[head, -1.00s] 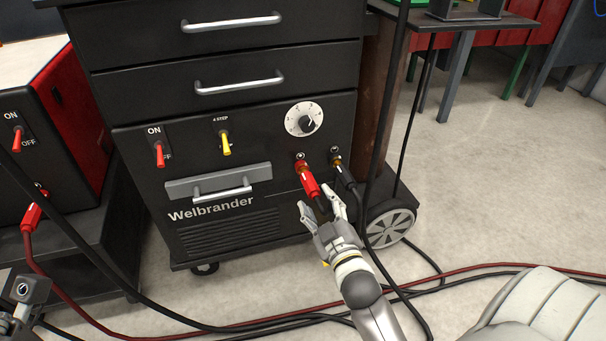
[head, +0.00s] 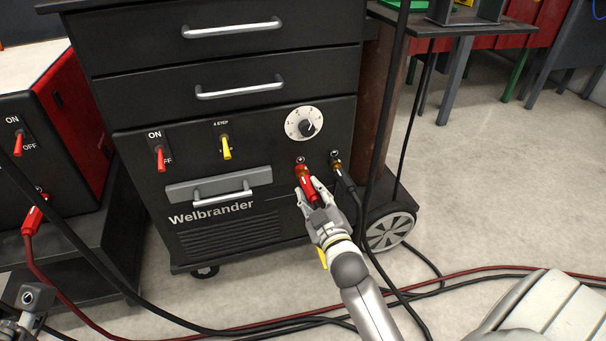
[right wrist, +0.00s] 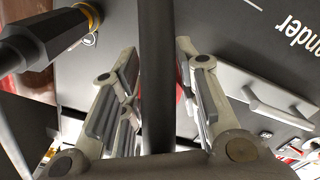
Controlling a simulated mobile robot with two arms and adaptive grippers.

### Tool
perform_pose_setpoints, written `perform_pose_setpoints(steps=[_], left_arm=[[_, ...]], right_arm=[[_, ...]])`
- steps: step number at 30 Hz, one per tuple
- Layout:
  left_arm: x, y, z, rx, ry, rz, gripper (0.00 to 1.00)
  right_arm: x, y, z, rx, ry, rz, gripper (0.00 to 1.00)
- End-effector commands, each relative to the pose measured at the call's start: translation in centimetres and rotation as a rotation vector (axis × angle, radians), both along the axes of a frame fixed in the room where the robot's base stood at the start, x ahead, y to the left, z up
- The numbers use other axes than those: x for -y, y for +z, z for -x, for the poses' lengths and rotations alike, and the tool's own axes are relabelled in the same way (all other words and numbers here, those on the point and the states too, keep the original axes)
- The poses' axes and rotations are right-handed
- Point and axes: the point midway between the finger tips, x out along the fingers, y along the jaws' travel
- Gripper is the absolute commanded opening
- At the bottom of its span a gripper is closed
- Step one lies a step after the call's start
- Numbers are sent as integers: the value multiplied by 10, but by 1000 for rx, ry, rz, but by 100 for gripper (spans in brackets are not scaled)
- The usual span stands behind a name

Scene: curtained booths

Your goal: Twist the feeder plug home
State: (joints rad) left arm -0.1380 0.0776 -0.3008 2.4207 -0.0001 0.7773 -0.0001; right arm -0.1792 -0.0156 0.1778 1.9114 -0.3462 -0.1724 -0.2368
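The red plug (head: 306,184), which I take for the feeder plug, sits at a socket low on the front of the black Welbrander cabinet (head: 222,235). It tilts down to the right, its dark cable (right wrist: 157,75) running toward me. My right gripper (head: 312,194) is at the plug, one finger on each side. In the right wrist view the fingers stand apart, with the cable between them and a little red behind it. The cable hides most of the plug there. A part of my left arm or gripper (head: 28,302) shows at the lower left; its fingers are not clear.
A black plug (head: 341,172) with its cable sits close right of the red one. A dial (head: 304,123) is above; a red switch (head: 160,158) and yellow switch (head: 226,147) are left. A wheel (head: 390,231) and floor cables (head: 470,278) are at lower right.

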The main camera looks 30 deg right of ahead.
Motion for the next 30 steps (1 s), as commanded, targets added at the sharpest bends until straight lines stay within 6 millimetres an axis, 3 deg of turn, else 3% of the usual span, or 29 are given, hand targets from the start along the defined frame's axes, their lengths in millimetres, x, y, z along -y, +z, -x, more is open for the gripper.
perform_pose_setpoints(steps=[1, 6, 14, 17, 24, 25, 30], left_arm=[[0, 0, 0, 0, 0, 0, 0], [0, 0, 0, 0, 0, -1, 0], [0, 2, 0, 3, 0, -1, 0], [-1, 4, 1, -11, 0, -4, 0], [-3, -8, 7, -118, -5, 6, 0], [-4, -11, 8, -120, -6, 6, 0], [-4, -14, 8, -111, -6, 8, 0]], right_arm=[[0, 0, 0, 0, 0, 0, 19], [0, 1, 0, 2, 0, 1, 0], [0, 1, 0, 3, 1, -10, 0], [0, 4, 0, 24, -1, -102, 0], [0, 7, 0, 125, -1, -525, 0], [0, 3, 0, 132, 0, -558, 29], [0, 0, 0, 130, 0, -541, 50]])
